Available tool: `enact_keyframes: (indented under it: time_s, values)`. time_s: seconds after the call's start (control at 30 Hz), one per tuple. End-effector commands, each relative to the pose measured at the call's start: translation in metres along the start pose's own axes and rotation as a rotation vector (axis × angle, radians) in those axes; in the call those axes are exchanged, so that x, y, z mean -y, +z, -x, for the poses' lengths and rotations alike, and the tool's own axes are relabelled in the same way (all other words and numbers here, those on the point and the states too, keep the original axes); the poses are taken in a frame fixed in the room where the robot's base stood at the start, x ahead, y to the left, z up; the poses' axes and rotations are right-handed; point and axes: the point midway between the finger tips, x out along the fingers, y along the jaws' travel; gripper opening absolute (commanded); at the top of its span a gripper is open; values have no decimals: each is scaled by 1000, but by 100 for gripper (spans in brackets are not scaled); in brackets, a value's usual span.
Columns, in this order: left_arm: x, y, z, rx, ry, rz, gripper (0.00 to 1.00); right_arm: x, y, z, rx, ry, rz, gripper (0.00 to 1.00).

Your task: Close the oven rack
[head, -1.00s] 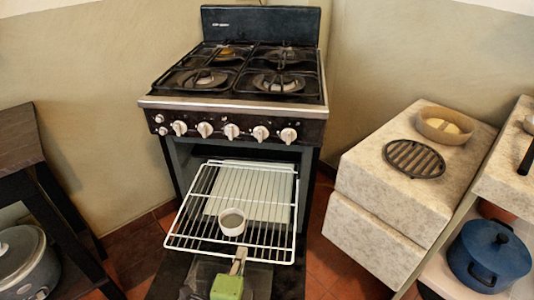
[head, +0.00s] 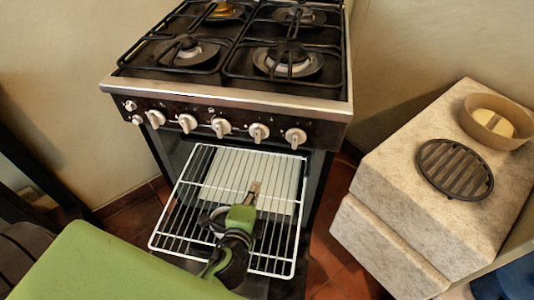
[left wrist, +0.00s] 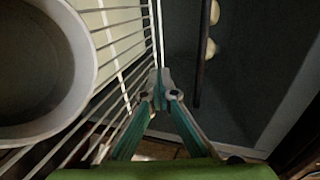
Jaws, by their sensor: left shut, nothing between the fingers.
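The white wire oven rack (head: 296,225) sticks out of the oven (head: 220,105) below the knobs, with its front edge well in front of the oven's face. A white bowl stands on the rack, mostly hidden behind my arm in the head view; it shows large at the left of the left wrist view (left wrist: 88,75). My left gripper (head: 254,187) is shut and empty over the rack, in front of the oven opening. In the left wrist view its fingertips (left wrist: 160,88) meet beside the rack's wires, right of the bowl. Whether they touch the wires I cannot tell. My right gripper is not in view.
A stone-like counter block (head: 400,185) stands to the right, with a round black grate (head: 455,168) and a tan bowl (head: 490,125) on it. Red floor tiles (head: 335,245) show between it and the rack. Several burners top the oven.

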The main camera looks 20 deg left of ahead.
Motion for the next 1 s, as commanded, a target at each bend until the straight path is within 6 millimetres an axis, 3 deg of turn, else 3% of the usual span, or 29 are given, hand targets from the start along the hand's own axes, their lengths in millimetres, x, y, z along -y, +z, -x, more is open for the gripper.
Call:
enact_keyframes:
  time_s: [0.37, 0.7, 1.0]
  values:
    - [0, 0, -78, 0, -3, 0, 0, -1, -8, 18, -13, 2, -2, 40]
    - [0, 1, -147, 1, -2, 0, 0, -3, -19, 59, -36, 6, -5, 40]
    - [0, 0, -176, 0, -1, 0, 0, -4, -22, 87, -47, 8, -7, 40]
